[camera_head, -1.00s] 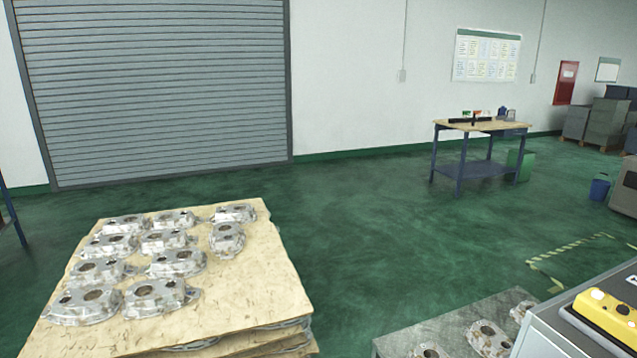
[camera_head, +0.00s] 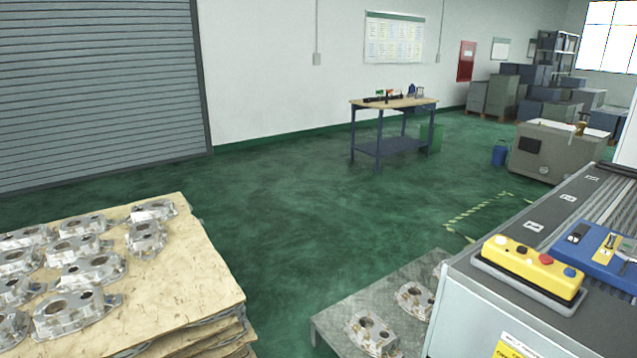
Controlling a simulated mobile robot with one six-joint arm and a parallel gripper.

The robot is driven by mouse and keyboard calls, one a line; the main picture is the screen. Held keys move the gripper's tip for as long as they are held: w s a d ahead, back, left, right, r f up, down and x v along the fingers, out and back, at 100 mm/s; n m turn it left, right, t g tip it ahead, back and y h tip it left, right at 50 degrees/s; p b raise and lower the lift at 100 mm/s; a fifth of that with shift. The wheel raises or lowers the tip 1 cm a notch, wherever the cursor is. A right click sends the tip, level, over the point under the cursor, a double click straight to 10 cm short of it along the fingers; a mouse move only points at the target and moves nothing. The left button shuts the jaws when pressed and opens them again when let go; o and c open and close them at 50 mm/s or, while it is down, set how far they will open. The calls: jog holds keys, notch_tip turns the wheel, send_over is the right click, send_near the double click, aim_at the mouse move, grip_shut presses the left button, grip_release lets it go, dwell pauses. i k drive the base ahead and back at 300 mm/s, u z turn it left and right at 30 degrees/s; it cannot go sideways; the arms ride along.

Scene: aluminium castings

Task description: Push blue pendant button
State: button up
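A yellow pendant (camera_head: 532,267) lies on a grey holder at the near corner of the grey machine top, at the right. It carries a row of buttons: a white one at the left end, small dark ones, a red one (camera_head: 546,259), and the blue button (camera_head: 570,272) at the right end. My gripper is not in view, and nothing is seen touching the pendant.
A blue tool tray (camera_head: 600,255) lies right behind the pendant. A low metal table (camera_head: 385,290) with castings stands left of the machine (camera_head: 480,315). A stack of boards (camera_head: 190,260) bears several castings.

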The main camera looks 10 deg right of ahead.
aim_at(571, 273)
jog(key=z, duration=0.95)
jog(key=k, duration=1.1)
jog(key=z, duration=0.3)
jog(key=i, duration=1)
